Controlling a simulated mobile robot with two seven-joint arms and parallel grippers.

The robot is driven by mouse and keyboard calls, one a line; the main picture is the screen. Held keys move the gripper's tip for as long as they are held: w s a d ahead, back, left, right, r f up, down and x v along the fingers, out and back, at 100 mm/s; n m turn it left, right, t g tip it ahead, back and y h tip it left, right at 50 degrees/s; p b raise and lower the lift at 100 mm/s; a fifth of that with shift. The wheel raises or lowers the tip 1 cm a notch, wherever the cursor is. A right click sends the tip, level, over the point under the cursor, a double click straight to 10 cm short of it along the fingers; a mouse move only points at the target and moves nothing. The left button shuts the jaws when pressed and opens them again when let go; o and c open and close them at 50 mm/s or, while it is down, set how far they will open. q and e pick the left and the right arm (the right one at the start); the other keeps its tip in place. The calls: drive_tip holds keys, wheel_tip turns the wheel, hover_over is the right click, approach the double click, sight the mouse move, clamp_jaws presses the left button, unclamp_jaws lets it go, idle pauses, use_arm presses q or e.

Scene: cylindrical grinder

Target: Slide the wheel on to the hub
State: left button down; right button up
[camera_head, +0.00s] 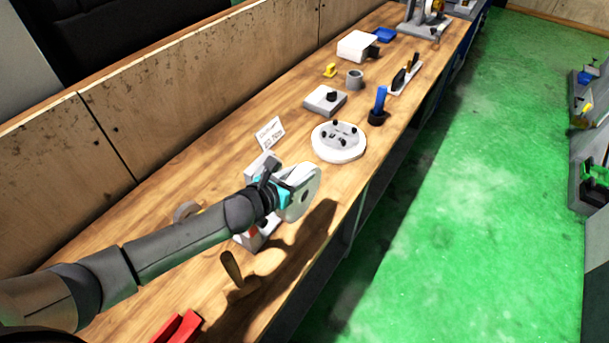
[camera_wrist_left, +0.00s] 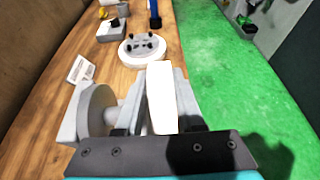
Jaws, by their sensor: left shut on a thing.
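My left gripper (camera_head: 287,192) is shut on a pale grey-white wheel (camera_head: 312,184). It holds the wheel upright above the bench, with a dark centre hole showing. In the left wrist view the wheel (camera_wrist_left: 160,92) stands edge-on between the two fingers. The grinder (camera_head: 248,240) is mostly hidden behind my arm and gripper. In the left wrist view, a grey round flange (camera_wrist_left: 94,118) with a short stub, apparently the hub (camera_wrist_left: 111,117), is left of the wheel. The near finger lies between them; the wheel appears beside the hub, not around it. My right gripper is out of view.
A round white plate with black knobs (camera_head: 338,142) sits beyond the wheel. A small white sign (camera_head: 270,134), a grey block with a knob (camera_head: 325,99) and a blue-handled tool (camera_head: 379,105) stand farther back.

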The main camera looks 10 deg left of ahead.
use_arm(q)
drive_tip(key=shift+w+a+r, duration=0.15)
drive_tip(key=shift+w+a, duration=0.2)
drive_tip(key=shift+a, duration=0.25)
drive_tip(key=shift+w+a+r, duration=0.1)
drive_tip(key=shift+w+a, duration=0.2)
drive_tip(key=shift+a, duration=0.3)
drive_tip(key=shift+w+a, duration=0.1)
drive_tip(key=shift+a, duration=0.25)
drive_tip(key=shift+w+a+r+b, duration=0.15)
drive_tip(key=shift+w+a, duration=0.15)
drive_tip(key=shift+a, duration=0.55)
drive_tip(key=shift+w+a+f+b, duration=0.15)
drive_tip(key=shift+w+a, duration=0.15)
drive_tip(key=shift+a, duration=0.5)
drive_tip(key=shift+w+a+r+b, duration=0.15)
drive_tip(key=shift+w+a, duration=0.15)
drive_tip(key=shift+a, duration=0.55)
idle(0.8)
drive_tip(key=c, duration=0.9)
unclamp_jaws()
drive_tip(key=o, duration=0.4)
drive_tip(key=shift+s+a+f, duration=0.1)
drive_tip(key=shift+f, duration=0.1)
drive_tip(key=shift+o, duration=0.3)
drive_tip(key=shift+s+f, duration=0.2)
drive_tip(key=shift+f, duration=0.15)
drive_tip(key=b+v, duration=0.1)
drive_tip(key=v, duration=1.4)
drive_tip(key=shift+r, duration=0.3)
